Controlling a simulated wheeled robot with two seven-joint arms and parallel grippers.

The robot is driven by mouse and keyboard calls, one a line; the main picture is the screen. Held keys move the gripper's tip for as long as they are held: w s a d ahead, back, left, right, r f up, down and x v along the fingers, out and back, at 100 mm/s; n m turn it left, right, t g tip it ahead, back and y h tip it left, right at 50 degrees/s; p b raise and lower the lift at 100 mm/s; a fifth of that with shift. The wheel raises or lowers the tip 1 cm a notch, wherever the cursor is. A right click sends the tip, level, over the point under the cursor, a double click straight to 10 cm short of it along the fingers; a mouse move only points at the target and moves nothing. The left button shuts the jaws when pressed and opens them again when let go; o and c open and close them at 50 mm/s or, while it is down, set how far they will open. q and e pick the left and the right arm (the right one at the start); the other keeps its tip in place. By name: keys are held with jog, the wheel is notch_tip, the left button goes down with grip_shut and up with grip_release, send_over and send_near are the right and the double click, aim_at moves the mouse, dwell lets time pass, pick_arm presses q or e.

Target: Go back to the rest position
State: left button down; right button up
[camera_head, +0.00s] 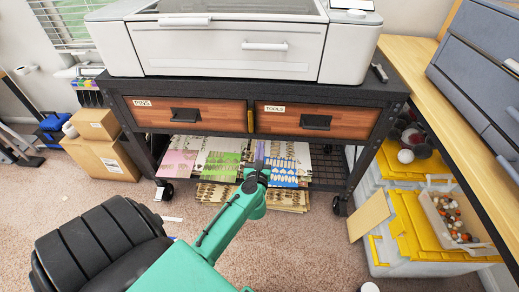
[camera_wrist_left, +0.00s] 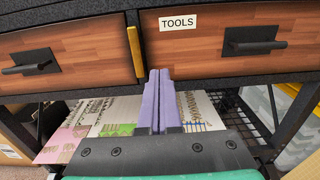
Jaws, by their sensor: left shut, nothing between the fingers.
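My left gripper (camera_head: 259,158) reaches up from the bottom of the head view on its green arm. Its purple fingers are shut with nothing between them. They point at the space under the drawers of the black cart (camera_head: 350,97). In the left wrist view the closed fingers (camera_wrist_left: 160,85) stand just below the drawer fronts, in front of the tools drawer's left edge. Both drawers, the pins drawer (camera_head: 150,115) and the tools drawer (camera_head: 285,121), look shut. My right gripper is not in view.
Patterned sheets (camera_head: 220,163) lie on the cart's lower shelf and beneath it. A white machine (camera_head: 225,45) sits on top. Cardboard boxes (camera_head: 105,155) stand at the left. Yellow-lidded bins (camera_head: 415,225) and a wooden bench (camera_head: 425,75) are at the right. Carpet is open in front.

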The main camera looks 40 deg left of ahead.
pick_arm(q)
jog(key=s+d+f+m+g+h+p, duration=0.1)
jog(key=s+d+f+m+h+p, duration=0.15)
jog(key=f+m, duration=0.5)
jog(key=s+d+f+m+g+h+p, duration=0.1)
jog(key=s+d+f+m+h, duration=0.25)
jog(key=f+m, duration=0.4)
jog(key=s+d+f+m+g+h+p, duration=0.1)
jog(key=s+d+f+m+h+p, duration=0.25)
jog(key=m, duration=0.55)
jog(key=s+f+m+g, duration=0.3)
jog(key=s+m, duration=0.4)
jog(key=s, duration=0.3)
jog(key=s+a+f+m+g+p, duration=0.1)
jog(key=s+f+m+g, duration=0.3)
jog(key=s, duration=0.6)
jog(key=s+f+m+g+p, duration=0.1)
jog(key=s+f+m+g, duration=0.3)
jog(key=s+f+m, duration=0.3)
jog(key=s+m, duration=0.3)
jog(key=shift+a+f, duration=0.15)
